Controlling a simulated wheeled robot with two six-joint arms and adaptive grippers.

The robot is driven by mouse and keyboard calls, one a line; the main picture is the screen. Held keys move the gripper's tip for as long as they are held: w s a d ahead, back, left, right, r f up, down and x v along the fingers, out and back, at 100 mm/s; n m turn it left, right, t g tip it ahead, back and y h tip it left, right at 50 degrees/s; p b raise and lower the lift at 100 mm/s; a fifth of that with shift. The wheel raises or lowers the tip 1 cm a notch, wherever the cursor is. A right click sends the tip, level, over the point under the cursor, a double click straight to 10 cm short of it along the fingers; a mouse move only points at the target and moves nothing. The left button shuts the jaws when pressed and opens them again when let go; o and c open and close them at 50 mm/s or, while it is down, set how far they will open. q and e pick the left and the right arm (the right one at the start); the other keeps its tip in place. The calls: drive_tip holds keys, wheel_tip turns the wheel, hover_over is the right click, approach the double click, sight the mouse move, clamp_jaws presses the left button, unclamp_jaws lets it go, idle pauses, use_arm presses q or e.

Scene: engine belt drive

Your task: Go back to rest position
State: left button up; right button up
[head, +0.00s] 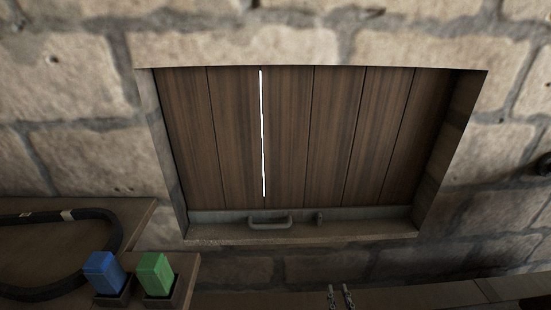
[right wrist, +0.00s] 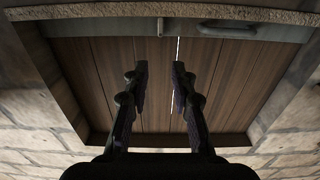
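My right gripper (head: 340,294) shows only as two small fingertips at the bottom edge of the head view, below the wooden shutter (head: 285,140). In the right wrist view the right gripper (right wrist: 159,72) points at the shutter boards (right wrist: 108,75). Its two fingers stand apart with nothing between them, so it is open and empty. My left gripper is not in the head view.
The shutter sits in a stone wall recess, with a metal handle (head: 270,222) and small latch (head: 320,218) at its bottom. At left are a dark belt (head: 110,222) and blue (head: 103,272) and green (head: 153,274) blocks. A ledge (head: 425,297) runs along the lower right.

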drive_tip(key=shift+w+d+f+g+h, duration=0.2)
drive_tip(key=shift+w+d+g, duration=0.1)
drive_tip(key=shift+d+g, duration=0.15)
drive_tip(key=shift+w+d+f+g+h, duration=0.1)
drive_tip(key=shift+w+d+f+g, duration=0.15)
drive_tip(key=shift+d+g, duration=0.4)
drive_tip(key=shift+d, duration=0.1)
drive_tip(key=s+d+g, duration=0.1)
drive_tip(key=g, duration=0.1)
drive_tip(key=s+d+g, duration=0.1)
drive_tip(key=s+g, duration=0.1)
drive_tip(key=s+d+g+h, duration=0.1)
drive_tip(key=shift+s+d+f+g, duration=0.1)
drive_tip(key=shift+s+d+g, duration=0.2)
drive_tip(key=shift+g, duration=0.1)
drive_tip(key=s+r+g, duration=0.3)
drive_tip(key=s+g, duration=0.3)
drive_tip(key=s, duration=0.5)
wheel_tip(320, 180, down, 25)
drive_tip(key=s+d+g, duration=0.1)
drive_tip(key=s+d, duration=0.2)
drive_tip(key=s+d+f+g, duration=0.1)
drive_tip(key=s+f, duration=1.6)
drive_tip(key=s, duration=0.1)
drive_tip(key=shift+s+f+g, duration=0.3)
drive_tip(key=shift+f, duration=0.05)
